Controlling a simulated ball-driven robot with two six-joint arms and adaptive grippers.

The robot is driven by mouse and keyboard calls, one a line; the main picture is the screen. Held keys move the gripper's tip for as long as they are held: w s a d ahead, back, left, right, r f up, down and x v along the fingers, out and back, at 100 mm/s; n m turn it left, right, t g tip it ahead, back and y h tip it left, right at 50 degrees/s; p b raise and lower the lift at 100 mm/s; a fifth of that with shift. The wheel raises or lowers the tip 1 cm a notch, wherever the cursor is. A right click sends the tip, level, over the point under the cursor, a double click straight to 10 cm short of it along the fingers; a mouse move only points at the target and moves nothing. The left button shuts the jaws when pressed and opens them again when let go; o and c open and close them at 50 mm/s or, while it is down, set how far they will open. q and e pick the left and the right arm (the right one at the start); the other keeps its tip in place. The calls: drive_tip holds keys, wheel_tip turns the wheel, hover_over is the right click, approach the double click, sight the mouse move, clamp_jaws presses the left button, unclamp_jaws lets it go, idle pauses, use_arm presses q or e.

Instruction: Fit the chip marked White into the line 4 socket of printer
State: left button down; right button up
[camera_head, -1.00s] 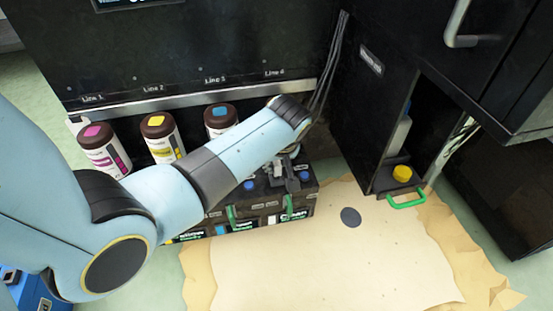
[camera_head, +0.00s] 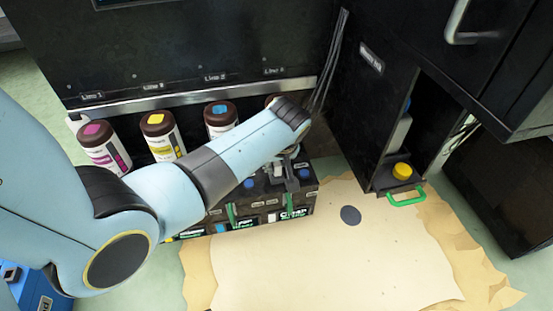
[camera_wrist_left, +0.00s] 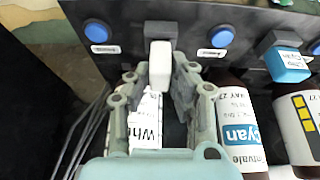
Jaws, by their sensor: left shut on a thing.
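My left gripper (camera_wrist_left: 160,75) is shut on a white chip (camera_wrist_left: 160,62), held between its fingertips. The chip is close to a dark grey socket block (camera_wrist_left: 160,31) on the black box; I cannot tell whether they touch. A bottle with a label partly reading "Whi" (camera_wrist_left: 146,124) is below the gripper, partly hidden by its fingers. In the head view, the left gripper (camera_head: 285,178) is over the low black box (camera_head: 262,210), and my forearm hides most of the line 4 bottle. The printer (camera_head: 200,40) carries the line labels. My right gripper is not in view.
A cyan chip (camera_wrist_left: 287,64) sits at the neighbouring socket, beside the Cyan bottle (camera_wrist_left: 240,125). Blue buttons (camera_wrist_left: 222,37) flank the sockets. Magenta (camera_head: 103,150) and yellow (camera_head: 162,136) bottles stand left. A tan sheet (camera_head: 330,255) lies in front; a black cabinet (camera_head: 395,140) stands right.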

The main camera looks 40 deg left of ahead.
use_arm(q)
drive_tip(key=shift+f, duration=0.15)
drive_tip(key=shift+f, duration=0.25)
drive_tip(key=shift+f, duration=0.1)
idle(0.3)
drive_tip(key=c, duration=1.1)
unclamp_jaws()
